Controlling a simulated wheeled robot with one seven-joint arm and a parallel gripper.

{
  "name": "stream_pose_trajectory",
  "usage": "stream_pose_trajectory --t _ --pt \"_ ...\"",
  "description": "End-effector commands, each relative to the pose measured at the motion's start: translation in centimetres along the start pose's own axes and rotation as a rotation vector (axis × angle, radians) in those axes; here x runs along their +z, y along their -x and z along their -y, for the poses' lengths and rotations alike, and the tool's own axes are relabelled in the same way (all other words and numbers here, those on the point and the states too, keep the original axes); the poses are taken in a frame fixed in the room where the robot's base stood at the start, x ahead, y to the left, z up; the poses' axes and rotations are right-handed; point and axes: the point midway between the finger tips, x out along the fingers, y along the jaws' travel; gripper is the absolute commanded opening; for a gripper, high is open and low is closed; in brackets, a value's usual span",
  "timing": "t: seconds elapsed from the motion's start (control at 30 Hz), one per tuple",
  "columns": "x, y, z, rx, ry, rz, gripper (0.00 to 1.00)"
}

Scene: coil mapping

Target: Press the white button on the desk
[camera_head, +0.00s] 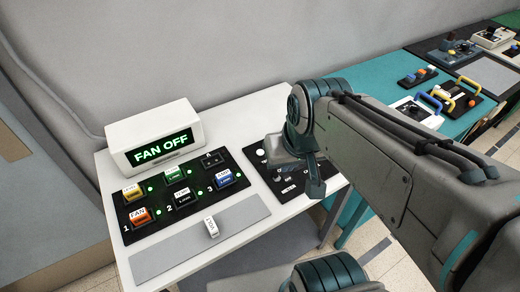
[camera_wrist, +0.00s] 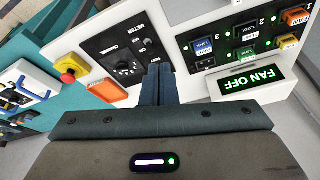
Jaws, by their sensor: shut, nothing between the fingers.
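The desk (camera_head: 150,270) carries a black button panel (camera_head: 150,190) with several coloured, labelled buttons. A separate small white labelled block (camera_head: 211,227) stands on the grey strip in front of the panel. Which of these is the white button, I cannot tell for sure. My gripper (camera_head: 315,188) points down over the black meter panel, right of the button panel. In the wrist view its fingers (camera_wrist: 158,84) are together and empty, apart from the buttons.
A white box with a lit FAN OFF display (camera_head: 160,148) stands behind the buttons. The meter panel (camera_wrist: 122,62) has a dial and labels. An orange block (camera_wrist: 107,91) and a red-and-yellow emergency button (camera_wrist: 71,69) lie beyond. A teal table (camera_head: 375,80) stands at right.

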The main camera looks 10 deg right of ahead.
Motion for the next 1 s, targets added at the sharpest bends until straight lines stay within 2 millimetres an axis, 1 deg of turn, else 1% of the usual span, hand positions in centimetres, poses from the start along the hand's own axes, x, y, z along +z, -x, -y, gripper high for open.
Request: stream_pose_trajectory --t 0.07,0.17,0.27,0.33,0.4,0.5,0.57,0.63,0.7,0.8,0.9,1.0 --pt "-0.6 -0.7 0.6 -0.055 -0.057 0.023 0.0" --pt "-2.0 -2.0 2.3 -0.164 -0.177 0.062 0.0" --pt "-4.1 -3.5 4.2 -0.29 -0.347 0.105 0.0" --pt "-5.9 -4.7 5.2 -0.37 -0.481 0.13 0.0" --pt "-7.8 -6.0 5.8 -0.437 -0.62 0.152 0.0" --pt "-10.7 -8.2 6.2 -0.515 -0.828 0.172 0.0" --pt "-12.4 -9.7 6.0 -0.551 -0.955 0.177 0.0" --pt "-14.3 -11.6 5.5 -0.582 -1.108 0.18 0.0" --pt "-16.1 -13.7 4.6 -0.602 -1.259 0.173 0.0" --pt "-18.0 -16.7 3.0 -0.612 -1.458 0.153 0.0" --pt "-19.2 -19.4 1.2 -0.608 -1.62 0.127 0.0" --pt "-20.0 -21.2 -0.2 -0.602 -1.735 0.101 0.0"
